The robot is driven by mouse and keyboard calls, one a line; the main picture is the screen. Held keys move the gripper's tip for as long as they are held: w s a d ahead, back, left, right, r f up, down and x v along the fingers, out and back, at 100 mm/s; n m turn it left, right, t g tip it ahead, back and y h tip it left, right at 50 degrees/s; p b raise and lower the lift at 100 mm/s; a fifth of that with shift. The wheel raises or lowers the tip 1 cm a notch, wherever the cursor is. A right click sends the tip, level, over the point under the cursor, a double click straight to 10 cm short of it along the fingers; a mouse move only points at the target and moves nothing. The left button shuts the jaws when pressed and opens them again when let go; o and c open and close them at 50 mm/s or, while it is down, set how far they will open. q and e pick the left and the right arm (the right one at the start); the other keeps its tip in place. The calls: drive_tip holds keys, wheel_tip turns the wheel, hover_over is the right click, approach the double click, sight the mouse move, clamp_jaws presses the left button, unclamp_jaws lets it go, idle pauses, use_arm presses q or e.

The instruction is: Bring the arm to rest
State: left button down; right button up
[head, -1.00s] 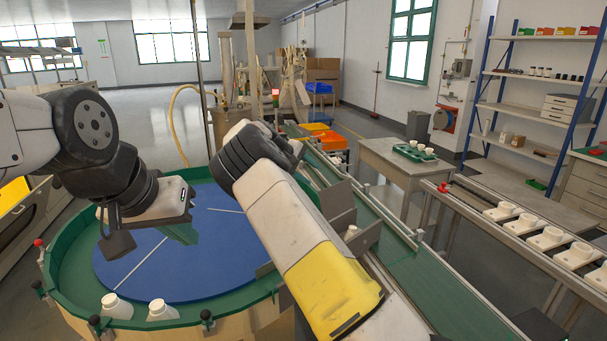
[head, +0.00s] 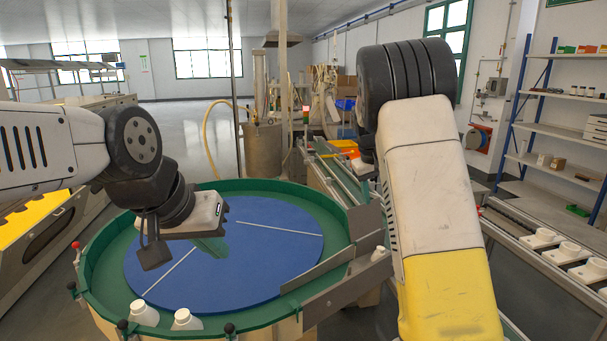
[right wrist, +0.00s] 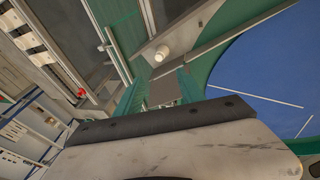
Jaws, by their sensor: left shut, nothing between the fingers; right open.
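My left gripper (head: 211,247) hangs above the blue disc of the round turntable (head: 250,285), its green fingers pointing down, shut and empty.
A conveyor (head: 335,170) runs behind my right arm. A rail with several white items (head: 568,250) and a blue-posted shelf (head: 560,90) are at right.

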drive_tip(key=s+a+r+m+t+y, duration=0.15)
drive_tip(key=s+r, duration=0.25)
drive_tip(key=s, duration=0.6)
drive_tip(key=s+a+r+y, duration=0.2)
drive_tip(key=s+r+y, duration=0.15)
drive_tip(key=s, duration=0.65)
drive_tip(key=s+a+t, duration=0.1)
drive_tip(key=s+a, duration=0.1)
drive_tip(key=s, duration=0.6)
drive_tip(key=s+a, duration=0.1)
drive_tip(key=s, duration=0.7)
drive_tip(key=shift+s+a+f+t, duration=0.15)
drive_tip(key=shift+a+f+t, duration=0.15)
drive_tip(key=shift+a+t, duration=0.1)
